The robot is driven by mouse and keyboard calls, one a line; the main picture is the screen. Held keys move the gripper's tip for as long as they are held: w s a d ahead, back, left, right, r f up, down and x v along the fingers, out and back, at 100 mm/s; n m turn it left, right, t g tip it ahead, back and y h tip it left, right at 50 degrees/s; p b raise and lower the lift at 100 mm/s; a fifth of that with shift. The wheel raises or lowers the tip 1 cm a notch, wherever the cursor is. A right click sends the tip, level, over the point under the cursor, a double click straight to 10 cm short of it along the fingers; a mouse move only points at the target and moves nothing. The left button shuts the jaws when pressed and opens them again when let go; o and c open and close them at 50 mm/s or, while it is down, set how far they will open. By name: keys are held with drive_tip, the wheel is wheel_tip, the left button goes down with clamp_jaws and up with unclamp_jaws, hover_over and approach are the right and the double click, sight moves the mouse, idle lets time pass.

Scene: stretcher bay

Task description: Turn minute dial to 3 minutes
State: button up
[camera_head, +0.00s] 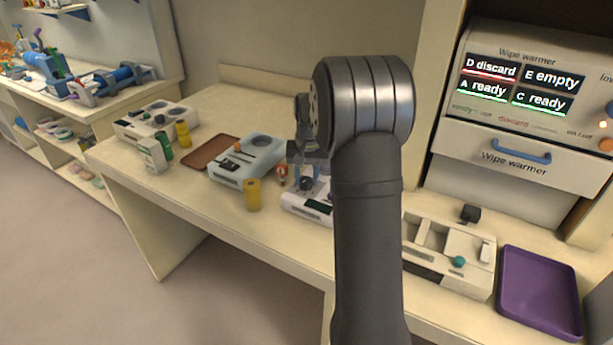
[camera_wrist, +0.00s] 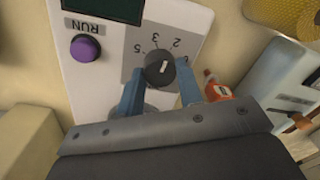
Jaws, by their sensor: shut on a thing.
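The minute dial (camera_wrist: 158,70) is a dark round knob with a short white mark, on a grey plate printed with 5, 3 and 2 in the wrist view. I cannot tell which number the mark points at. The dial sits on a white device (camera_head: 293,201) with a dark display (camera_wrist: 106,9) and a purple RUN button (camera_wrist: 85,48). My gripper (camera_wrist: 160,72) is shut on the dial, one blue finger on each side. In the head view my gripper (camera_head: 304,172) is over the device, partly hidden by my arm.
A pale blue-green device (camera_head: 262,151) and a yellow cylinder (camera_head: 253,195) stand left of the white device. An orange-red bottle (camera_wrist: 214,86) is close by the right finger. A cream device (camera_head: 460,240) and purple tray (camera_head: 540,292) lie right of my arm.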

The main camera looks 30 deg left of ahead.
sight(308, 178)
drive_tip(key=n, duration=0.4)
drive_tip(key=shift+r+n, duration=0.1)
drive_tip(key=shift+n, duration=0.3)
drive_tip(key=shift+a, duration=0.1)
idle(0.3)
drive_tip(key=o, duration=1)
drive_tip(key=r, duration=1.7)
drive_tip(key=shift+w+d+r, duration=0.2)
drive_tip(key=shift+w+d, duration=0.05)
drive_tip(key=shift+w, duration=0.05)
drive_tip(key=f, duration=1.7)
drive_tip(key=shift+s+a+f, duration=0.2)
drive_tip(key=shift+s+f, duration=0.1)
